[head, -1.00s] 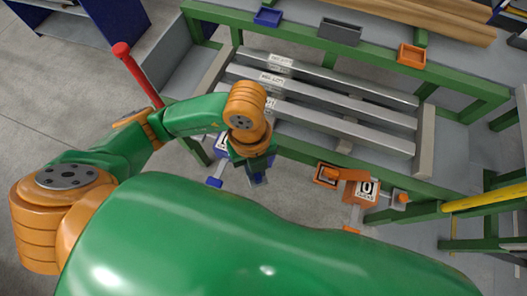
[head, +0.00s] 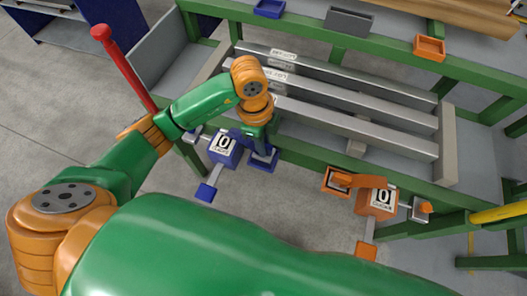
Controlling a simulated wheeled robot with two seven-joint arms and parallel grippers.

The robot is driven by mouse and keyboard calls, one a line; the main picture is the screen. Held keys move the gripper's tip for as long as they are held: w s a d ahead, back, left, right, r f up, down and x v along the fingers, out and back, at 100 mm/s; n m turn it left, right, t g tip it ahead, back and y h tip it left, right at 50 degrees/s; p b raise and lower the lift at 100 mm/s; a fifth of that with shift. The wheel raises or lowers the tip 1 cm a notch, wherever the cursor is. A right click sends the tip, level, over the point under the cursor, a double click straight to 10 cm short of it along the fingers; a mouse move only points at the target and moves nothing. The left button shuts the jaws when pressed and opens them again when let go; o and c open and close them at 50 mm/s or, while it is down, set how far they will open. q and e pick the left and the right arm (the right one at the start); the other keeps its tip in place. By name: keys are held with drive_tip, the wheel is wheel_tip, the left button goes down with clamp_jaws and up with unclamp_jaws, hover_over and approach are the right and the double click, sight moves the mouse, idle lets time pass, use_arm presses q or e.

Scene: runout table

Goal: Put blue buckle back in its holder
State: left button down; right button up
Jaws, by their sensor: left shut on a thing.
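My left gripper (head: 260,143) points down at the front green beam of the runout table and is shut on the blue buckle, which is mostly hidden by the gripper and wrist. Under the fingers a square blue holder (head: 263,164) shows on the beam. The gripper is over or at this holder; I cannot tell whether the buckle touches it. Just left is a blue box (head: 225,151) with a white "0" label, and a small blue block (head: 206,192) hangs below it on a grey bar. My right gripper is not in view.
To the right, a matching orange box (head: 372,204) and orange square holder (head: 335,184) sit on the front beam. Grey rails (head: 350,125) lie behind. Blue, grey and orange trays line the back beam. A red-topped post (head: 125,70) stands left, close to my arm.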

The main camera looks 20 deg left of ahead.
use_arm(q)
drive_tip(key=shift+w+a+f, duration=0.1)
drive_tip(key=shift+w+f, duration=0.05)
drive_tip(key=shift+f, duration=0.8)
drive_tip(key=shift+w+f, duration=0.15)
drive_tip(key=shift+f, duration=0.8)
drive_tip(key=c, duration=0.8)
unclamp_jaws()
drive_tip(key=shift+f, duration=0.1)
drive_tip(key=shift+r, duration=0.2)
drive_tip(key=r, duration=0.4)
drive_tip(key=a+r+p, duration=0.1)
drive_tip(key=r, duration=0.3)
drive_tip(key=r+p, duration=0.1)
drive_tip(key=r, duration=0.3)
drive_tip(key=shift+a, duration=0.2)
drive_tip(key=shift+f, duration=0.1)
